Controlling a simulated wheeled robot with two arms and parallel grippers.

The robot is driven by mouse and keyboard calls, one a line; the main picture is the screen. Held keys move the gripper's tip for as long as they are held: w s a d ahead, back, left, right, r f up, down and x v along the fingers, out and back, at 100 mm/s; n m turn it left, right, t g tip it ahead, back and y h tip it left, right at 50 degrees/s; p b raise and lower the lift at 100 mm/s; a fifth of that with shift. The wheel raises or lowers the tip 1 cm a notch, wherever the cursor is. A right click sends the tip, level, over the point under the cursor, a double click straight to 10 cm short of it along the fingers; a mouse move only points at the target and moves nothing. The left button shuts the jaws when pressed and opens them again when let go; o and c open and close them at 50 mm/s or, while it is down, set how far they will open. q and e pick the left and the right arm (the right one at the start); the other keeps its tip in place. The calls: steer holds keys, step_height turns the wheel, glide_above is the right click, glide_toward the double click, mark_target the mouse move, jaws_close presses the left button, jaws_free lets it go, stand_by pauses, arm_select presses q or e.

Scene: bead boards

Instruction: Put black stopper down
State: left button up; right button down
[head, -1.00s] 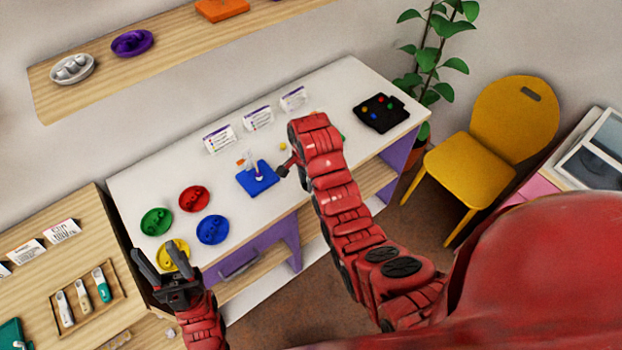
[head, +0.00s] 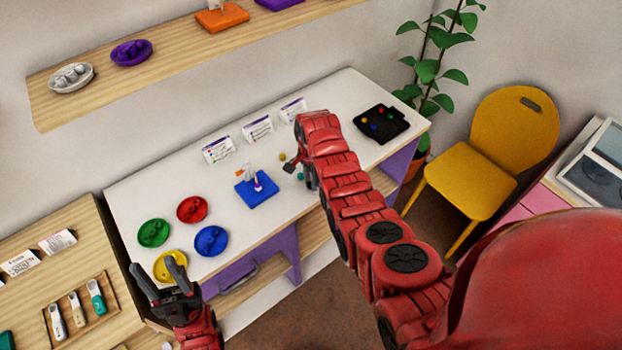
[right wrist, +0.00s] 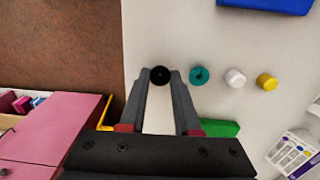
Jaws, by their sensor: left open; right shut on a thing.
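The black stopper (right wrist: 160,76) is between the fingertips of my right gripper (right wrist: 160,73), which is shut on it. It lines up with a teal stopper (right wrist: 199,75), a white stopper (right wrist: 235,77) and a yellow stopper (right wrist: 266,81) on the white table. I cannot tell whether the black stopper touches the table. In the head view my right gripper (head: 289,167) is just right of the blue board (head: 262,197), and the black stopper is not distinct there. My left gripper (head: 154,263) is open and empty near the yellow dish (head: 160,271).
Green (head: 153,233), red (head: 192,209) and blue (head: 211,241) dishes stand left of the board. White cards (head: 258,130) stand behind it. A black tray (head: 381,124) with coloured beads lies at the back right. A green piece (right wrist: 220,128) lies near the right gripper.

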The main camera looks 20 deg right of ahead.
steer(key=shift+f, duration=0.3)
steer(key=shift+f, duration=0.25)
steer(key=c, duration=0.6)
jaws_free()
steer(key=shift+r, duration=0.15)
